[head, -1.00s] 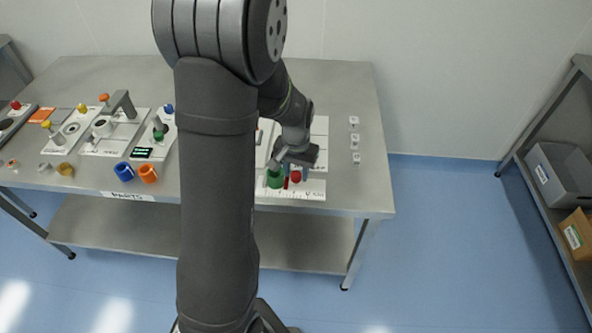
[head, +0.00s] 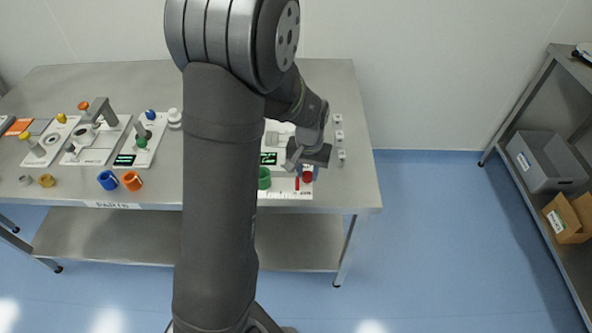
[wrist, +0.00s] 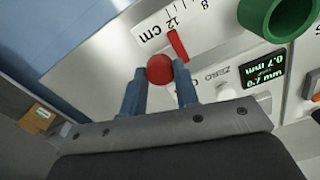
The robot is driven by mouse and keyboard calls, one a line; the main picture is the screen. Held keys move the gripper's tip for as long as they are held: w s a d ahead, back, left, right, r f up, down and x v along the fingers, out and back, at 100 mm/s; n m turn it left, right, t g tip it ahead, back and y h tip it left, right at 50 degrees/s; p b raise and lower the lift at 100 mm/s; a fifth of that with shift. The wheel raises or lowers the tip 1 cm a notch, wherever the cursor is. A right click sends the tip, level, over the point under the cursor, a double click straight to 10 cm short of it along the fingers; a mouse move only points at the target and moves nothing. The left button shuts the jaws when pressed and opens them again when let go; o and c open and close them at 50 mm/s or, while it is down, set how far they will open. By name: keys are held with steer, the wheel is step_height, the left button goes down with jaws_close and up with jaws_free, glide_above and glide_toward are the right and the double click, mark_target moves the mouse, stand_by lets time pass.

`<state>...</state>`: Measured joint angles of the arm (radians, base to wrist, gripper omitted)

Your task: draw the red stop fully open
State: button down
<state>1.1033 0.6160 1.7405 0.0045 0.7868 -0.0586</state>
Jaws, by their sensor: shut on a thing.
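The red stop shows as a round red knob (wrist: 160,69) in the wrist view, with a thin red pointer (wrist: 178,45) beside it on the white scale near the 12 cm mark. My gripper (wrist: 161,76) is shut on the knob, one blue-grey finger on each side. In the head view the red knob (head: 308,177) is at the right end of the scale plate (head: 285,195), under my gripper (head: 307,168). The knob's stem and slide are hidden.
A green ring (wrist: 278,18) stands left of the stop in the head view. A lit green display (wrist: 262,73) is on the panel; its digits are hard to read. Several small white blocks (head: 340,137) stand right of the panel. The table's right edge is close by.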

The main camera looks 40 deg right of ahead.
mark_target(309, 174)
steer(key=shift+s+d, duration=0.15)
steer(key=shift+d, duration=0.1)
steer(key=c, duration=1.4)
jaws_free()
steer(key=shift+a, duration=0.1)
step_height(309, 174, up, 18)
steer(key=shift+f, duration=0.25)
steer(key=shift+f, duration=0.15)
step_height(309, 174, down, 17)
steer(key=shift+f, duration=0.15)
